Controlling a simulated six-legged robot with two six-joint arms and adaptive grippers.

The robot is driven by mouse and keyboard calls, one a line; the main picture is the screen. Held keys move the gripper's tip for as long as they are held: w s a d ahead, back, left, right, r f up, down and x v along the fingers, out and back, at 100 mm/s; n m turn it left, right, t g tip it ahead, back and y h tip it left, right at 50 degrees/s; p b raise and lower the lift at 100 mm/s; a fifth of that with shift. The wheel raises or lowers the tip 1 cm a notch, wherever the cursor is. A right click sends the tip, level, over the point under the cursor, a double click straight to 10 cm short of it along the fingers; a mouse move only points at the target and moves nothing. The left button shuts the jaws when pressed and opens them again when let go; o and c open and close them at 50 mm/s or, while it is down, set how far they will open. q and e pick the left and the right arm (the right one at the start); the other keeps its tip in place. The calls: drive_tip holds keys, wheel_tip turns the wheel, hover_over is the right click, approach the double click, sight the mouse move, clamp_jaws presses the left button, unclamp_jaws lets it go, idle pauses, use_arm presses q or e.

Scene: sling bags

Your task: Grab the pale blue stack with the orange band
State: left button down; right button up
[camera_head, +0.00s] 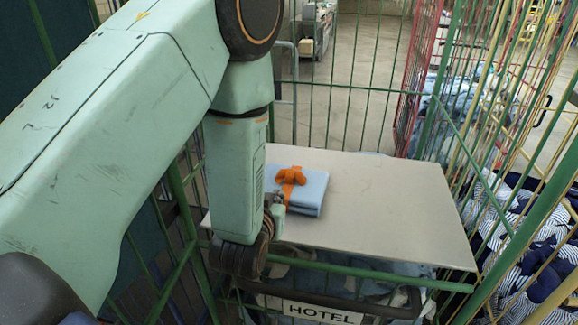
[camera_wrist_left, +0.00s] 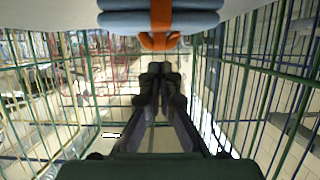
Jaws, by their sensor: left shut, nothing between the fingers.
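The pale blue stack (camera_head: 312,190) lies on a light board inside a green wire cage in the head view. An orange band (camera_head: 290,176) with a knot on top runs around it. My left gripper (camera_head: 275,203) is beside the stack's near left side, partly hidden by my own wrist. In the left wrist view the stack (camera_wrist_left: 120,19) shows at the top edge with its orange band (camera_wrist_left: 160,20). There my left gripper (camera_wrist_left: 160,68) has its fingers together and empty, apart from the stack. My right gripper is in neither view.
The light board (camera_head: 400,215) has free room right of the stack. Green cage bars (camera_head: 350,278) and a HOTEL sign (camera_head: 322,312) stand at the near side. Cages with blue and patterned textiles (camera_head: 535,225) are at the right.

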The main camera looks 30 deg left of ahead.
use_arm(q)
approach(291, 172)
drive_tip(key=x, duration=0.2)
drive_tip(key=p+x, duration=0.1)
drive_tip(key=x, duration=0.1)
drive_tip(key=r+x, duration=0.1)
drive_tip(key=x, duration=0.1)
drive_tip(key=shift+w+p, duration=0.3)
drive_tip(key=shift+p, duration=0.05)
drive_tip(key=shift+w+d+f+b, duration=0.1)
drive_tip(key=shift+d+f+b, duration=0.1)
drive_tip(key=shift+f+b, duration=0.2)
drive_tip(key=shift+a+f, duration=0.1)
drive_tip(key=shift+a, duration=0.05)
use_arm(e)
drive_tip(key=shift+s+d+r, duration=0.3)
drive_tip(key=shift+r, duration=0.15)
